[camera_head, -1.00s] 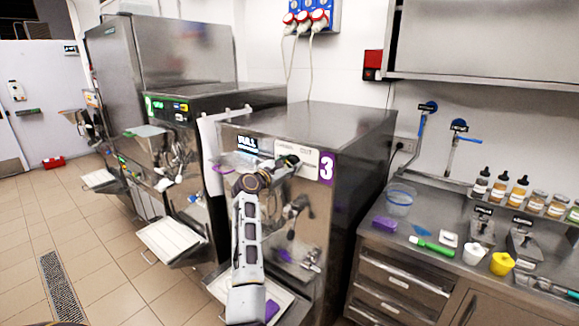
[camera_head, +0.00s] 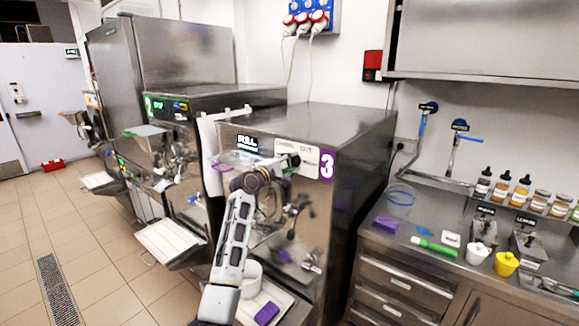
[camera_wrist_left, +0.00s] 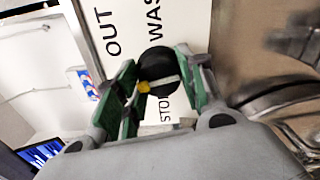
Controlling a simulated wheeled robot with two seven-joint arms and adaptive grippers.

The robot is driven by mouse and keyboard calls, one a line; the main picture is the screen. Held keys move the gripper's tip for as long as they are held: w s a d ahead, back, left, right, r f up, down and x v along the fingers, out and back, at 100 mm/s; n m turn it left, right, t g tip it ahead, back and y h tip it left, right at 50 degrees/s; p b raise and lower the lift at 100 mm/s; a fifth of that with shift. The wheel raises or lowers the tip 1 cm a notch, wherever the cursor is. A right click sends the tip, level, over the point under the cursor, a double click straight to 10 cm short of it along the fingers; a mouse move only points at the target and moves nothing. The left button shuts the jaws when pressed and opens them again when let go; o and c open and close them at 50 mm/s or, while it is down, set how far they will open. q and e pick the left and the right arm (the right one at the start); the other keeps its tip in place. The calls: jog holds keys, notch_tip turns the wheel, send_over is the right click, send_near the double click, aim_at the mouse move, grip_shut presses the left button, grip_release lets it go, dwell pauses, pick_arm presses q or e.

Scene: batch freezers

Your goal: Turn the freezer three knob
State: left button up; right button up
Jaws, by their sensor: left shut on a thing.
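Freezer three (camera_head: 345,140) is the steel machine with the purple "3" label in the middle of the head view. The head view hides the knob behind the gripper. My right gripper is not in view.
The steel spout (camera_head: 312,264) sticks out below my left arm. A white tub (camera_head: 251,279) and a purple block (camera_head: 267,313) are on the freezer's lower tray. Freezer two (camera_head: 215,97) stands left. A steel counter (camera_head: 400,236) with bottles and tools stands right.

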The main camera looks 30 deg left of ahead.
pick_arm(q)
jog(key=m+b, duration=0.1)
jog(key=m, duration=0.1)
jog(key=m+b, duration=0.1)
jog(key=m, duration=0.2)
jog(key=shift+f+m, duration=0.2)
jog(key=shift+m, duration=0.1)
jog(key=m+b, duration=0.1)
jog(key=m, duration=0.4)
jog(key=shift+b, duration=0.3)
jog(key=m, duration=0.5)
jog(key=shift+b, duration=0.35)
jog(key=m, duration=0.4)
jog(key=shift+m, duration=0.3)
jog(key=o, duration=1.1)
jog(key=shift+r, duration=0.15)
